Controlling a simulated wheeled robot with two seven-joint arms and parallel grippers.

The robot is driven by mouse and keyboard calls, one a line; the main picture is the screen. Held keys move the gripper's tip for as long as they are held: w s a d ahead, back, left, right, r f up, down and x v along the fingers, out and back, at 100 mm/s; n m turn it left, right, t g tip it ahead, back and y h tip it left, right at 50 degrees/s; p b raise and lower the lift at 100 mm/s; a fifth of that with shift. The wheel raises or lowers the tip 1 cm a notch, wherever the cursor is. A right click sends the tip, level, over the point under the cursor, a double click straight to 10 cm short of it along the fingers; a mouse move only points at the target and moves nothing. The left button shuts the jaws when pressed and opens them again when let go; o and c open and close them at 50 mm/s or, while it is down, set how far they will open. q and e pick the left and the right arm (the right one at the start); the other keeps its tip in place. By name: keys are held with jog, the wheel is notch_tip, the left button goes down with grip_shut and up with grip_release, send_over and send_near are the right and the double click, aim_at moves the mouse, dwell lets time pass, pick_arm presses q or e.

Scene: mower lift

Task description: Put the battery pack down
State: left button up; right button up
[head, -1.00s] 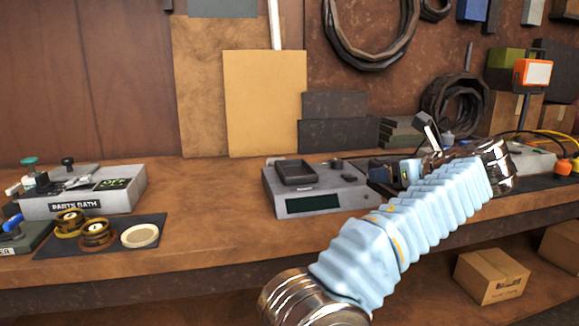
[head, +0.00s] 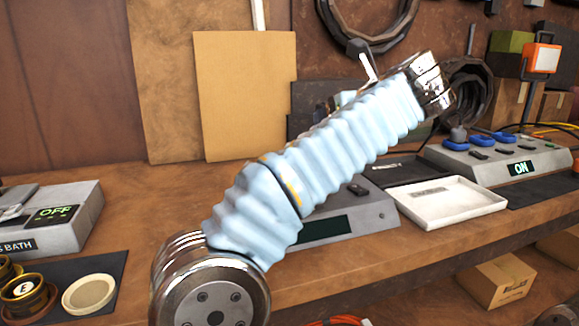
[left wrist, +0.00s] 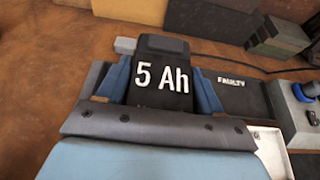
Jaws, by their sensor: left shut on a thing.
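The battery pack (left wrist: 162,72), black with white "5 Ah" lettering, is between the blue fingers of my left gripper (left wrist: 160,88) in the left wrist view. The gripper is shut on it. In the head view my blue-sleeved left arm hides the pack and most of the gripper. Below and beyond the arm is a grey device with a dark display (head: 325,230), partly covered. A dark mat marked "FAULTY" (left wrist: 238,98) lies right of the pack in the left wrist view. I cannot tell how high the pack is above the bench. My right gripper is not in view.
A white tray (head: 450,207) is right of the grey device, with a control box reading "ON" (head: 500,158) behind it. The parts bath (head: 60,218) and a small round dish (head: 90,293) are at the left. Boards lean on the wall. Bare bench (head: 140,215) lies left of the arm.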

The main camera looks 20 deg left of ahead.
pick_arm(q)
jog(key=a+f, duration=0.2)
jog(key=a, duration=0.1)
jog(key=a+f+b, duration=0.1)
jog(key=a+f, duration=0.4)
jog(key=a, duration=0.1)
jog(key=shift+w+a+f+b, duration=0.1)
jog(key=shift+w+f+b, duration=0.15)
jog(key=shift+w+b, duration=0.15)
jog(key=shift+a+f+b, duration=0.15)
jog(key=shift+f+b, duration=0.1)
jog(key=shift+f, duration=0.65)
jog(key=shift+a+f+b, duration=0.1)
jog(key=shift+f+b, duration=0.15)
jog(key=shift+f, duration=0.65)
jog(key=shift+f, duration=0.3)
jog(key=o, duration=1.4)
